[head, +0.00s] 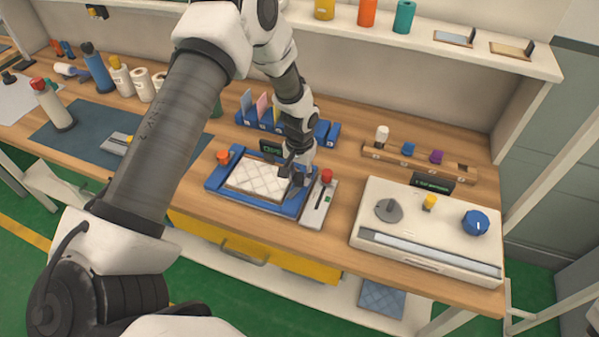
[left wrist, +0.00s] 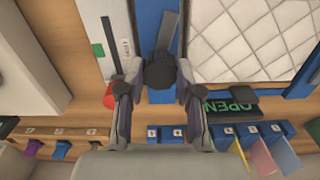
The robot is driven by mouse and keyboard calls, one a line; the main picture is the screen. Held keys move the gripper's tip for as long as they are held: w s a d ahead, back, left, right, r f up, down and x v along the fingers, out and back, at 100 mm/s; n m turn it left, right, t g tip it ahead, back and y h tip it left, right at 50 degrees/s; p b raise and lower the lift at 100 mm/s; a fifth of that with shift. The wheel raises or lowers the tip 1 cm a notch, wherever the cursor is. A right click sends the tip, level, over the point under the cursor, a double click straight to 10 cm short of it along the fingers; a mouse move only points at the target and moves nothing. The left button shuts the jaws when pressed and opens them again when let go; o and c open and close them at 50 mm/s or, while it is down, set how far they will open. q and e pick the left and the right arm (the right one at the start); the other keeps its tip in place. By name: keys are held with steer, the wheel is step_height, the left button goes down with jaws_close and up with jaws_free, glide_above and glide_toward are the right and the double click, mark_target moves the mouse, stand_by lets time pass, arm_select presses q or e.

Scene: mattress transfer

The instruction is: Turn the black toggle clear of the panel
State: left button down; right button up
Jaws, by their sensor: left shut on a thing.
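The white quilted panel (head: 258,179) lies in a blue frame (head: 232,195) on the bench, and it also shows at the upper right of the left wrist view (left wrist: 235,40). The black toggle (left wrist: 160,72) has a round knob and a dark flat bar, which lies along the frame's blue edge beside the panel. In the left wrist view the bar appears apart from the quilted surface. My left gripper (left wrist: 152,92) is shut on the toggle's knob, one finger on each side. In the head view my left gripper (head: 297,174) hides most of the toggle. My right gripper is not in view.
A grey plate with a red-knobbed lever (head: 327,177) stands close right of the frame. An orange knob (head: 223,157) is at its far left corner. A dark OPEN sign (left wrist: 231,106) and blue card holders (head: 247,112) stand behind. A white console (head: 372,191) is further right.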

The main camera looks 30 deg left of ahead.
mark_target(300, 176)
arm_select(q)
steer(key=shift+s+f+n+p, duration=0.15)
steer(key=shift+n+p, duration=0.2)
steer(key=shift+n, duration=1.15)
steer(key=c, duration=0.8)
jaws_free()
steer(key=shift+c, duration=0.2)
steer(key=shift+o, duration=0.4)
step_height(300, 176, up, 12)
steer(key=shift+w, duration=0.2)
